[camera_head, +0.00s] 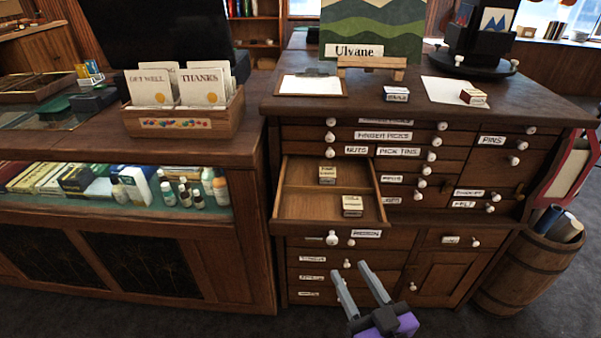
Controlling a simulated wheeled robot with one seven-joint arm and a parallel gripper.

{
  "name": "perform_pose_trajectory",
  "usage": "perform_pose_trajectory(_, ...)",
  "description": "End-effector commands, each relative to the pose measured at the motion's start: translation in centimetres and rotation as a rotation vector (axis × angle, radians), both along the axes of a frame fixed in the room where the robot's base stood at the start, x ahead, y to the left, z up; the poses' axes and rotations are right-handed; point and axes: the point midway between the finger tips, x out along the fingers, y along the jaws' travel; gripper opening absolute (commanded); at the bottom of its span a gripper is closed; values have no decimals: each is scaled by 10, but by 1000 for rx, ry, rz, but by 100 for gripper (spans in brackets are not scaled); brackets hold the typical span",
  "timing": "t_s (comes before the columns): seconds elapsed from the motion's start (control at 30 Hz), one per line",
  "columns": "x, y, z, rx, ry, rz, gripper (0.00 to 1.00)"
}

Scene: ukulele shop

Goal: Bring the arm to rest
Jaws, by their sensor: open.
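My gripper (361,279) is at the bottom centre of the head view, with its two grey fingers apart and nothing between them. It points up toward the front of the wooden drawer cabinet (420,257). An open drawer (300,209) juts out of the cabinet above and to the left of the fingertips. Two small labelled boxes lie in it, one toward the back (327,174) and one near the front right (352,205). The fingers appear clear of the drawer. The rest of my arm is mostly out of view.
A glass display counter (253,160) stands left, with a card box (185,122) on top. The cabinet top holds a clipboard (311,86), small boxes (396,94) and a paper sheet (446,98). A barrel (520,277) stands right. Dark floor (180,322) is clear in front.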

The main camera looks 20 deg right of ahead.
Motion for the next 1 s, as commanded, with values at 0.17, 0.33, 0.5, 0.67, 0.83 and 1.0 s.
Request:
perform_pose_trajectory(0.17,0,-2,12,27,-36,-10,43)
perform_pose_trajectory(0.33,-35,-4,32,33,-80,-23,43)
perform_pose_trajectory(0.5,-90,-7,36,23,-57,-35,43)
perform_pose_trajectory(0.67,-150,-9,42,13,-6,-44,43)
perform_pose_trajectory(0.83,-209,-7,52,1,73,-52,43)
perform_pose_trajectory(1.0,-256,-5,58,-12,168,-62,43)
